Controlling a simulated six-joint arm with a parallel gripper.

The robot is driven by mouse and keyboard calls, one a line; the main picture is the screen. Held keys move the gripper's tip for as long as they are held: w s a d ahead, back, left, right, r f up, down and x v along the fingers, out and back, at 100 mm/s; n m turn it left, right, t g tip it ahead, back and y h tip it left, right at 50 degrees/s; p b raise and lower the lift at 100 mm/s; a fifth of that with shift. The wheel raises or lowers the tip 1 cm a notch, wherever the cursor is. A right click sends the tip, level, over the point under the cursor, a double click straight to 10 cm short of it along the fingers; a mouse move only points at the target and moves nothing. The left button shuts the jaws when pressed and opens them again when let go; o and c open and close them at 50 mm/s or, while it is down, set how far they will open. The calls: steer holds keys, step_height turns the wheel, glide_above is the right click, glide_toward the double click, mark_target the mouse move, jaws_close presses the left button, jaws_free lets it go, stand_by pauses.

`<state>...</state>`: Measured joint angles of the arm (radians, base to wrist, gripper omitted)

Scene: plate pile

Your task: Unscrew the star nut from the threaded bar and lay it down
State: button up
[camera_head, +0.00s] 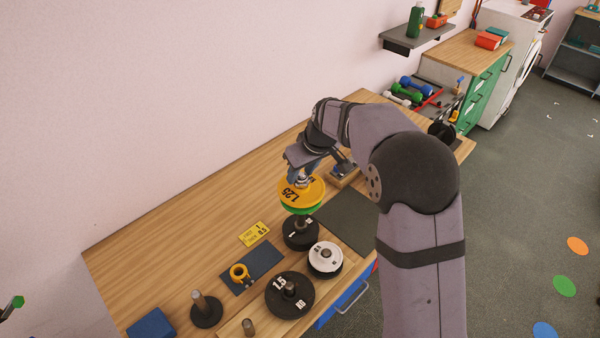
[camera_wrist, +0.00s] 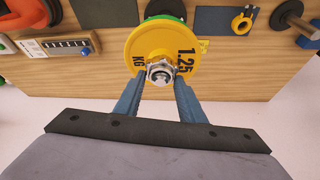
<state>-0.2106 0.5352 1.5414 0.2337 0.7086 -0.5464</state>
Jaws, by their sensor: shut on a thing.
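The star nut (camera_wrist: 160,66) is silver and sits against the face of the yellow 1.25 KG plate (camera_wrist: 150,42). The end of the threaded bar (camera_wrist: 161,76) shows in its centre. My gripper (camera_wrist: 160,80) is shut on the star nut, one blue finger on each side. In the head view my gripper (camera_head: 303,178) is over the yellow plate (camera_head: 291,194), and the nut is mostly hidden by the fingers. A green plate (camera_head: 313,210) is under the yellow one. Most of the bar is hidden by the plates.
A dark mat (camera_head: 350,219) lies right of the plates. Left are a blue-grey mat (camera_head: 262,262) with a yellow collar (camera_head: 239,272) and a yellow card (camera_head: 255,234). Black plates (camera_head: 300,236), (camera_head: 278,300), a white plate (camera_head: 325,260) and a black-based post (camera_head: 205,312) stand in front.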

steer(key=n, duration=0.1)
steer(key=n+g, duration=0.1)
steer(key=n+y+b, duration=0.1)
steer(key=n, duration=0.1)
steer(key=shift+s+d+f, duration=0.2)
steer(key=shift+d+f, duration=0.05)
steer(key=o, duration=1)
steer(key=shift+d, duration=0.1)
steer(key=shift+o, duration=0.2)
steer(key=shift+d+r, duration=0.1)
steer(key=shift+r, duration=0.05)
steer(key=shift+a, duration=0.25)
steer(key=shift+r, duration=0.1)
